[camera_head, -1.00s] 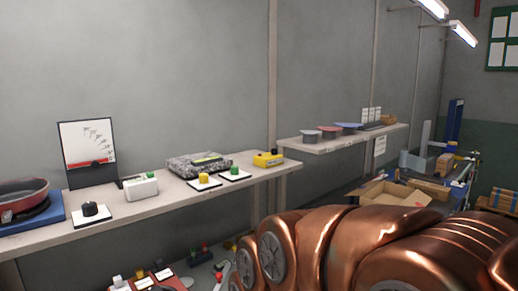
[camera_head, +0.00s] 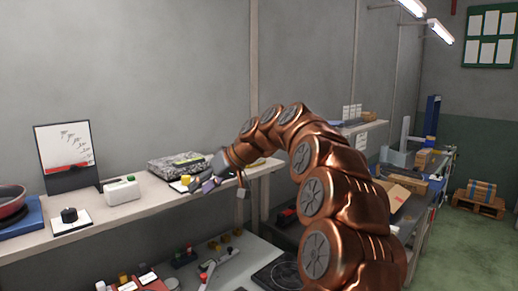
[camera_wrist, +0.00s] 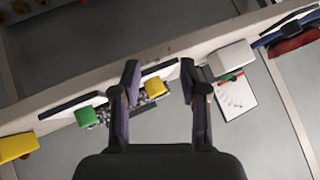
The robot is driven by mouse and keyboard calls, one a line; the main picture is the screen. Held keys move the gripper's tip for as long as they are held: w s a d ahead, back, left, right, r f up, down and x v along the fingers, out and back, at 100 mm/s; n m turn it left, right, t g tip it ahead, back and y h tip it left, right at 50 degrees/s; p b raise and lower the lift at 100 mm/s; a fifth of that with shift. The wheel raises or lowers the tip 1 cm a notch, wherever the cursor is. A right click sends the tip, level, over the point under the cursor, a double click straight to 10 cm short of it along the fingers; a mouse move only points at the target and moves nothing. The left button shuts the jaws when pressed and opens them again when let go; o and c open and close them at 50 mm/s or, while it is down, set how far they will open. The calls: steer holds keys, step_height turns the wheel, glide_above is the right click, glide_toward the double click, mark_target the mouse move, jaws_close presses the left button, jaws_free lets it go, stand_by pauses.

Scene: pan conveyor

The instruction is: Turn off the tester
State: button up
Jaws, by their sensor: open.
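No part in view is plainly labelled as the tester. A gauge panel (camera_head: 66,150) with a white face and red marks stands on the wall shelf, and also shows in the wrist view (camera_wrist: 237,99). Beside it is a white box (camera_head: 121,191) with a green button (camera_head: 130,178). My gripper (camera_head: 199,187) is open and empty at the shelf's front. In the wrist view a yellow button (camera_wrist: 154,87) on a white plate shows between my fingers (camera_wrist: 160,75), with a green button (camera_wrist: 86,116) to their left.
The shelf (camera_head: 150,207) also holds a speckled case (camera_head: 174,163) and a red pan (camera_head: 10,197) on a blue base (camera_head: 22,222). A yellow box (camera_wrist: 16,147) lies left in the wrist view. Below is a lower bench with coloured switches (camera_head: 205,274). Open floor (camera_head: 465,245) lies right.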

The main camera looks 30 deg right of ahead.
steer(key=w+d+r+t, duration=0.1)
steer(key=w+d, duration=0.1)
steer(key=d, duration=0.3)
steer(key=w+d+r+t, duration=0.1)
steer(key=w+d, duration=0.1)
steer(key=d, duration=0.3)
steer(key=w+d+r+t+h, duration=0.1)
steer(key=w+d+r, duration=0.1)
steer(key=d, duration=0.3)
steer(key=shift+w+r+t, duration=0.1)
steer(key=shift+w+t, duration=0.2)
steer(key=shift+w, duration=0.2)
steer(key=d+r+t+h, duration=0.2)
steer(key=d+h, duration=0.1)
steer(key=d, duration=1)
steer(key=p+x, duration=0.1)
steer(key=x, duration=0.1)
steer(key=p+x, duration=0.1)
steer(key=x, duration=0.1)
steer(key=p+x, duration=0.1)
steer(key=x, duration=0.2)
steer(key=shift+w+r+p, duration=0.2)
steer(key=shift+r+p, duration=0.1)
steer(key=shift+w+a+f, duration=0.15)
steer(key=shift+w+f, duration=0.15)
steer(key=shift+w, duration=0.15)
steer(key=shift+c, duration=0.3)
jaws_close()
